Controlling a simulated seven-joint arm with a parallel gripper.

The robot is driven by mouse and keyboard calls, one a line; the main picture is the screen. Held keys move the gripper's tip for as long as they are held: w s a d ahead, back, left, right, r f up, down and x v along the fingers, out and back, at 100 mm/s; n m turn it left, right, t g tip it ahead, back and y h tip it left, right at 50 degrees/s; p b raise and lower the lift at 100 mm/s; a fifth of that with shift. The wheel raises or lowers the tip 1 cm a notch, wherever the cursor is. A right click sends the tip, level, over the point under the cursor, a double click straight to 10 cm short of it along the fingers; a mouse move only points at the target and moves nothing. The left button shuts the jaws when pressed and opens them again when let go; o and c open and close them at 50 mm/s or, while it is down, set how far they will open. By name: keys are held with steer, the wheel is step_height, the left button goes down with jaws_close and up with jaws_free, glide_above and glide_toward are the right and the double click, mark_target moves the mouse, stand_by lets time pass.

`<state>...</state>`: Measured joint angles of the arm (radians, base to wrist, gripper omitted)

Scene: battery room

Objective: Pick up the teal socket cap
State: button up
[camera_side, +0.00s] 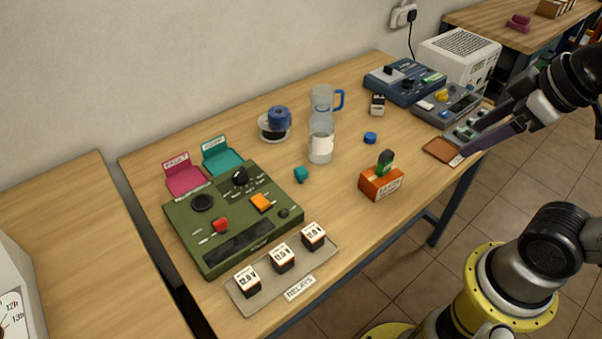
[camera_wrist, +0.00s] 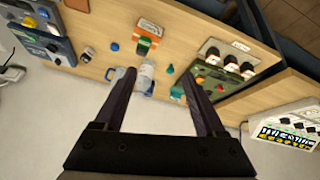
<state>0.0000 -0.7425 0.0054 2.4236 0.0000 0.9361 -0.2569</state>
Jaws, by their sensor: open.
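The teal socket cap (camera_side: 300,174) is a small rounded piece lying on the wooden table, just right of the green control panel (camera_side: 240,212). In the wrist view the cap (camera_wrist: 170,70) shows between the fingers in the picture, nearer the right one, well beyond them. My gripper (camera_side: 480,135) is open and empty, above the table's right end, far from the cap. Its two long dark fingers also show in the wrist view (camera_wrist: 158,72).
A clear bottle (camera_side: 321,147) and blue-handled jug (camera_side: 322,98) stand behind the cap. An orange block (camera_side: 381,183) and blue cap (camera_side: 370,138) stand to its right. A relay tray (camera_side: 245,300) lies in front. The table around the cap is clear.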

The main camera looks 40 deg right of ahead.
steer(key=w+a+r+n, duration=0.1)
steer(key=w+r+n, duration=0.45)
steer(key=w, duration=0.45)
steer(key=n+g, duration=0.6)
steer(key=n, duration=0.1)
glide_above(301, 169)
step_height(301, 169, down, 27)
steer(key=shift+w+r, duration=0.15)
steer(key=shift+r, duration=0.05)
steer(key=shift+f, duration=3.05)
jaws_close()
